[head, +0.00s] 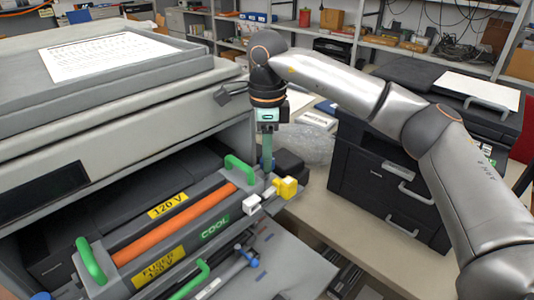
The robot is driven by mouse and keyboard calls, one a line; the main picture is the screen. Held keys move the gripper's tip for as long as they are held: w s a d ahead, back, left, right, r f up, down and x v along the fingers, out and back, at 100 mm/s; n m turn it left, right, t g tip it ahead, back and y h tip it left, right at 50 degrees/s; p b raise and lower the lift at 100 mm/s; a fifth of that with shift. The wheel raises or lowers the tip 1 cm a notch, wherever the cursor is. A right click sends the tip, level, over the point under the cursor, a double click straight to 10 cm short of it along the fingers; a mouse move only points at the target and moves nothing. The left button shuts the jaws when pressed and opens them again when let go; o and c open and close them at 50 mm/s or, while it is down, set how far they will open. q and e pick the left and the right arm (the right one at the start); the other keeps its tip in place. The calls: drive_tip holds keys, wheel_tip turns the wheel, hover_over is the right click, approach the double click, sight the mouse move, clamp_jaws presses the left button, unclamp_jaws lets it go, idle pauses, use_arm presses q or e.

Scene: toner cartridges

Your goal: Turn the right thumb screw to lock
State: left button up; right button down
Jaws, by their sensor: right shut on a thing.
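My right gripper (267,163) points straight down at the right end of the fuser unit (230,209), in the open printer. It is shut on the right thumb screw, which is mostly hidden between the fingers; a bluish part shows there. I cannot tell the screw's turned angle. The fuser unit carries an orange roller (185,225), yellow voltage labels and green handles (240,169) (90,261). A yellow connector (286,187) and a white connector (251,204) sit just below and beside the gripper. My left gripper is not in view.
The grey printer body (110,110) overhangs the unit on the left. A black printer (385,180) stands on the bench at right, behind my right arm. Bubble wrap (308,143) lies between.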

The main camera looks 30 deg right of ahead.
drive_tip(key=c, duration=0.5)
unclamp_jaws()
wheel_tip(320, 180, up, 13)
drive_tip(key=p, duration=0.1)
drive_tip(key=shift+f, duration=0.2)
drive_tip(key=shift+s, duration=0.1)
